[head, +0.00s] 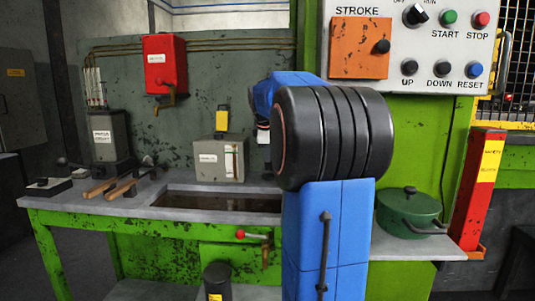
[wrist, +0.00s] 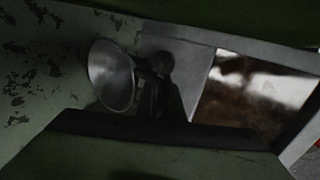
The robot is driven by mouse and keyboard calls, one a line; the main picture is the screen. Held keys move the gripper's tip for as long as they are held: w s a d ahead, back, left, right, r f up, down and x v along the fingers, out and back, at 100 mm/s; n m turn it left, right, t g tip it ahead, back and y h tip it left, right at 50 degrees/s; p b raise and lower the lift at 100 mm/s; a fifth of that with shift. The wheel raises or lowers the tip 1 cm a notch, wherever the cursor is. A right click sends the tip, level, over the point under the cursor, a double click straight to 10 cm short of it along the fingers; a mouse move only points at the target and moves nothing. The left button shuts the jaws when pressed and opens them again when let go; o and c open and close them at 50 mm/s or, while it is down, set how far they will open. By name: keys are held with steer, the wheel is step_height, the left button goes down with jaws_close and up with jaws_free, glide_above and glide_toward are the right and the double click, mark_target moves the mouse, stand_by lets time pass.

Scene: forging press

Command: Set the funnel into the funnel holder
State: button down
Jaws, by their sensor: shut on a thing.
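The metal funnel (wrist: 111,76) shows in the wrist view, its wide round mouth turned toward the camera. My gripper (wrist: 160,88) appears as dark jaws beside it, shut on the funnel near its narrow side; the exact contact is too dark to see. In the head view my blue and black arm hides the gripper and the funnel. I cannot make out the funnel holder in either view.
The green workbench (head: 130,220) has a dark sunken tray (head: 215,202), which also shows in the wrist view (wrist: 255,95). A grey gauge box (head: 212,162) stands behind it. Wooden-handled tools (head: 112,188) lie left; a green pot (head: 408,212) sits right. A dark-edged surface fills the lower wrist view.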

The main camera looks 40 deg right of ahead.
steer(key=shift+f, duration=1)
steer(key=c, duration=1.8)
jaws_free()
steer(key=shift+r, duration=0.1)
steer(key=v, duration=1.7)
steer(key=shift+a+r, duration=0.1)
steer(key=shift+r, duration=0.05)
